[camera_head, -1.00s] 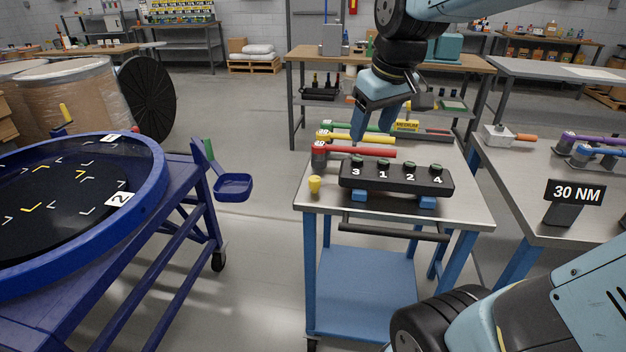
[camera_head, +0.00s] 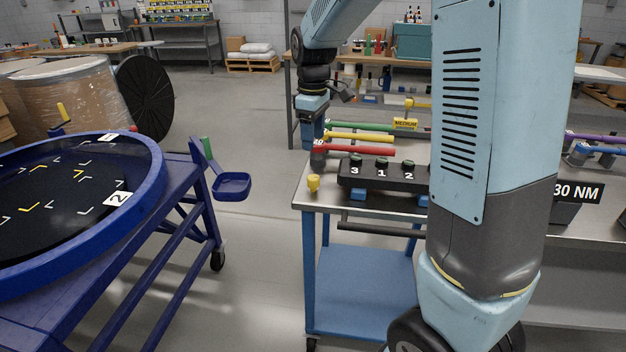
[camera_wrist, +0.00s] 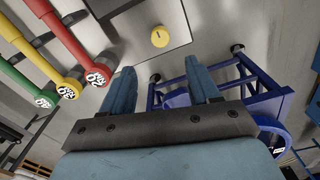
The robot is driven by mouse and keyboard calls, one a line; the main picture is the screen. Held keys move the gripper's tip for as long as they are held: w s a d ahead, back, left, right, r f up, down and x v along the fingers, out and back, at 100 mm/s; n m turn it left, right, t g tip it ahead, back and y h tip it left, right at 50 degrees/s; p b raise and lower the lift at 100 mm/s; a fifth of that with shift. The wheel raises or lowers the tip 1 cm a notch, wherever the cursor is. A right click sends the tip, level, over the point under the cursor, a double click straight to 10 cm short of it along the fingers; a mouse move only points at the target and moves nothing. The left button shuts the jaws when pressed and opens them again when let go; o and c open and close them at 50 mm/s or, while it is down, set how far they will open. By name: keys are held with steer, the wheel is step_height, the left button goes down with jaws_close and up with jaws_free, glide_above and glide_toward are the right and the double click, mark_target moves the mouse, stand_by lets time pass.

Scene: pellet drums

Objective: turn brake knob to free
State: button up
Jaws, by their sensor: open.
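My gripper (camera_head: 312,138) hangs pointing down beside the left back part of the steel-topped cart in the head view. In the wrist view my gripper (camera_wrist: 163,80) is open, with nothing between its two fingers. A small yellow knob-like piece (camera_head: 314,183) sits at the cart's front left corner. It shows in the wrist view as a round yellow disc (camera_wrist: 160,37) with a dark mark, apart from the fingers. A blue-rimmed turntable (camera_head: 160,190) stands on a blue frame at left, with a small red piece (camera_head: 133,128) at its far rim. No brake label is readable, so I cannot tell which piece is the brake knob.
Red (camera_head: 365,150), yellow (camera_head: 362,137) and green (camera_head: 360,126) handled tools lie on the cart behind a black numbered block (camera_head: 376,177). A blue tray (camera_head: 231,186) juts from the turntable frame. Floor is open between frame and cart.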

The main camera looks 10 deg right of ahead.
mark_target(313, 177)
step_height(313, 177, down, 14)
steer(key=shift+r, duration=0.1)
stand_by(0.5)
steer(key=shift+c, duration=0.3)
steer(key=c, duration=1)
